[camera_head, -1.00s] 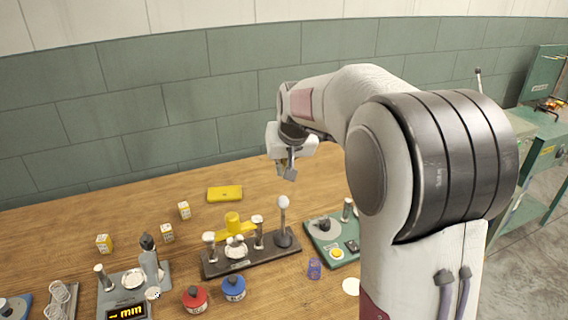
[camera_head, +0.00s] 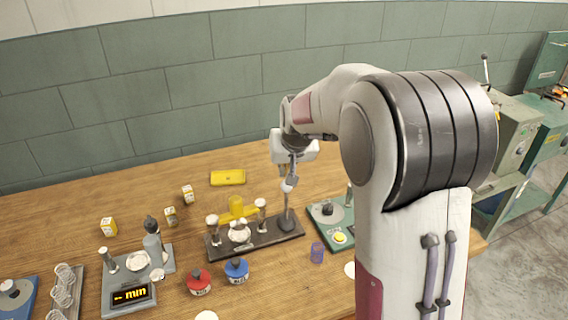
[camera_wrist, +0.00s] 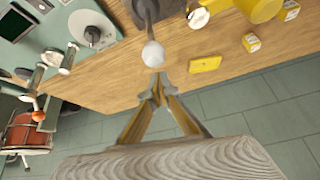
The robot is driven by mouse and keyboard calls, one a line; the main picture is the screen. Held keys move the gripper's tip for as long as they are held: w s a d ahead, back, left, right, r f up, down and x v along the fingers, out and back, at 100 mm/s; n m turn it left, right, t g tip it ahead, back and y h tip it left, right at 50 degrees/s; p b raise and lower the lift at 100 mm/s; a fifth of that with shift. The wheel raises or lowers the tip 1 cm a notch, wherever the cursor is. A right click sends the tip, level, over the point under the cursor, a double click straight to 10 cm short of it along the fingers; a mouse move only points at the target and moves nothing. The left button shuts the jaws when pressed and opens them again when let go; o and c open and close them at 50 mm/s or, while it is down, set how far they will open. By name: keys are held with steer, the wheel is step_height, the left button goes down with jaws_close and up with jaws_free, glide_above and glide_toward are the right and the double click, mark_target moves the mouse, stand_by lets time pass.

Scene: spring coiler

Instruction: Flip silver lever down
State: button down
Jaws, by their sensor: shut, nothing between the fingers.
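The silver lever (camera_head: 287,206) stands upright at the right end of a dark base plate (camera_head: 270,236), with a pale round knob (camera_head: 288,186) on top. My gripper (camera_head: 292,178) is shut and empty, with its fingertips right at the knob. In the wrist view the knob (camera_wrist: 153,54) sits just beyond the closed fingertips (camera_wrist: 158,82). I cannot tell whether they touch. The lever's foot is in plain view in the head view.
The plate also bears a yellow part (camera_head: 237,210) and two white-topped posts. A green device (camera_head: 330,215) stands to the right. Red (camera_head: 199,281) and blue (camera_head: 237,270) bottles and a purple cup (camera_head: 317,252) stand in front. A yellow case (camera_head: 228,177) lies behind.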

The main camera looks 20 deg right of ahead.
steer(key=shift+s+a+f, duration=0.1)
steer(key=shift+s, duration=0.45)
steer(key=shift+s, duration=0.15)
